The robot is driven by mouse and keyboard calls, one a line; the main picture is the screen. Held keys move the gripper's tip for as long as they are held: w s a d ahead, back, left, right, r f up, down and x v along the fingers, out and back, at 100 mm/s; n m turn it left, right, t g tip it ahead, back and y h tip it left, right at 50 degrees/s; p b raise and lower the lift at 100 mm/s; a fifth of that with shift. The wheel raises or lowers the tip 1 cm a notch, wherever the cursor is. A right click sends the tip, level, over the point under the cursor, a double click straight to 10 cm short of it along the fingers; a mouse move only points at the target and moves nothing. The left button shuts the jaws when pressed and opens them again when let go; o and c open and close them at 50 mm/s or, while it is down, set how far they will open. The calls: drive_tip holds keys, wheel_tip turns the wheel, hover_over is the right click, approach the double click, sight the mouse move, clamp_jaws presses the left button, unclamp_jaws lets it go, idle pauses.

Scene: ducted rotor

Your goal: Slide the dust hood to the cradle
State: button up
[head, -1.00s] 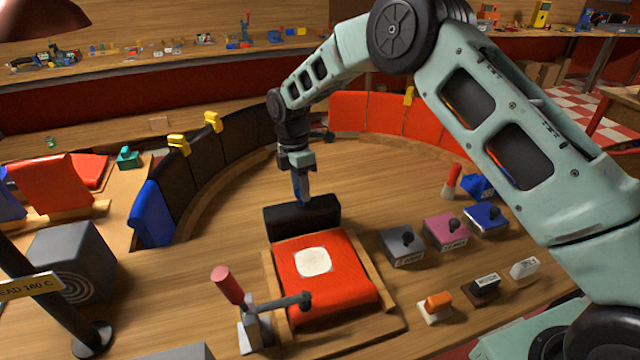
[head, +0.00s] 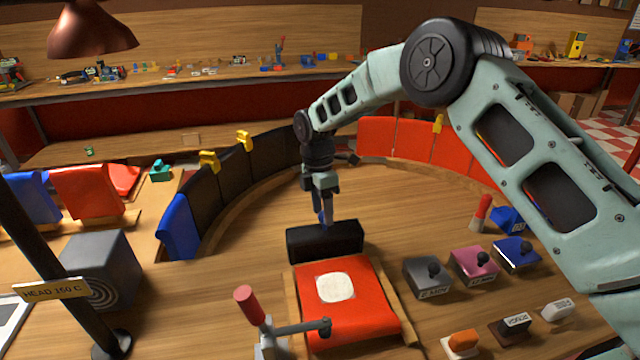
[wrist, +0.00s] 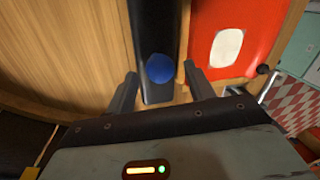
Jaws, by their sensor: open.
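A long black block, which I take to be the dust hood (head: 325,244), lies across the far end of the wooden cradle (head: 293,310). The cradle holds a red curved panel (head: 370,315) with a white patch. In the wrist view the black block (wrist: 152,30) runs beside the red panel (wrist: 255,25) and carries a round blue knob (wrist: 159,68). My gripper (head: 326,222) is over the block, pointing down. In the wrist view my gripper (wrist: 160,75) is open, with one finger on each side of the knob. I cannot tell whether the fingers touch it.
A clamp with a red handle (head: 250,305) stands at the cradle's near left. Several knobbed blocks, such as a pink one (head: 474,262), stand to its right. A curved row of black and red panels (head: 392,135) stands behind. Bare wood lies right of the black block.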

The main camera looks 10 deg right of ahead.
drive_tip(key=w+r+b, duration=0.2)
drive_tip(key=w+r, duration=0.1)
drive_tip(key=r, duration=1.3)
drive_tip(key=shift+a+r, duration=0.3)
drive_tip(key=shift+a, duration=0.05)
drive_tip(key=s+a+r+m+t+y, duration=0.1)
drive_tip(key=s+a+m, duration=0.2)
drive_tip(key=s, duration=0.7)
drive_tip(key=s+a+r+m, duration=0.1)
drive_tip(key=s+a+m, duration=0.15)
drive_tip(key=s, duration=0.65)
drive_tip(key=s+d+f+m, duration=0.2)
drive_tip(key=s, duration=0.5)
drive_tip(key=s+d+f+m, duration=0.2)
drive_tip(key=s+d+m, duration=0.1)
drive_tip(key=s, duration=0.5)
drive_tip(key=s+d+f+m+t, duration=0.1)
drive_tip(key=s+d+f+m, duration=0.1)
drive_tip(key=s, duration=0.6)
drive_tip(key=shift+d+f, duration=0.4)
drive_tip(key=shift+d, duration=0.05)
